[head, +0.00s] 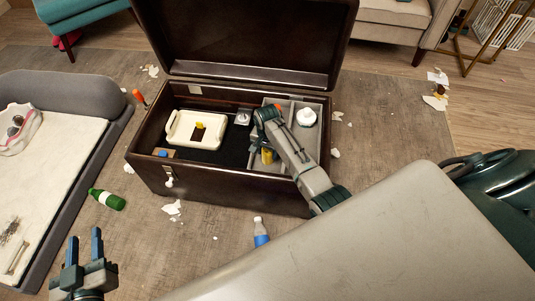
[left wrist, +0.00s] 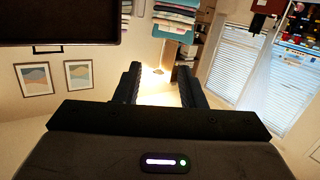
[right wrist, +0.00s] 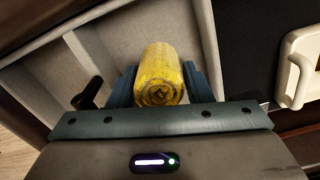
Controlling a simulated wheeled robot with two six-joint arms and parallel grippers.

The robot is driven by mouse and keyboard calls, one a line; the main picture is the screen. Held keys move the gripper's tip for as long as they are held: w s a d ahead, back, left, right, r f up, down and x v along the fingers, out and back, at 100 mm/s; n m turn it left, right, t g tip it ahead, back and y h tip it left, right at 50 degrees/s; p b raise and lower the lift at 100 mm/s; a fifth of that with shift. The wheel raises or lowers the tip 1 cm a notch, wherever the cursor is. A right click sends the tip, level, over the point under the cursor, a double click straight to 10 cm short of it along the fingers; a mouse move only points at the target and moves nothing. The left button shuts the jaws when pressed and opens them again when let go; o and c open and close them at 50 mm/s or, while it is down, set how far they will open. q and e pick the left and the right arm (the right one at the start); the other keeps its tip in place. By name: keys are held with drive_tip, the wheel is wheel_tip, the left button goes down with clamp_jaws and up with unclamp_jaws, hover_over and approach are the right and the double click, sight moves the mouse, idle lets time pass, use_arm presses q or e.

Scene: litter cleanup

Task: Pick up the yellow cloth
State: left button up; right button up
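The yellow cloth (right wrist: 160,75) is a rolled bundle in a light grey compartment of the open dark chest. In the head view the cloth (head: 267,156) is partly hidden under my right gripper. My right gripper (right wrist: 160,85) reaches down into the compartment with one finger on each side of the roll. Its fingers stand about as wide apart as those of my left gripper, and I cannot tell whether they press on the cloth. My left gripper (head: 84,250) is open and empty at the lower left, and its empty fingers (left wrist: 160,85) show in the left wrist view.
The chest (head: 225,188) has its lid (head: 250,40) raised behind. A cream tray (head: 180,142) lies inside, left of the compartments. A green bottle (head: 107,199), a blue-white bottle (head: 260,231) and paper scraps lie on the floor. A grey pet bed (head: 90,90) is at left.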

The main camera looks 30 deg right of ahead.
use_arm(q)
drive_tip(key=shift+f, duration=0.1)
use_arm(e)
drive_tip(key=shift+r, duration=0.2)
drive_tip(key=shift+c, duration=0.4)
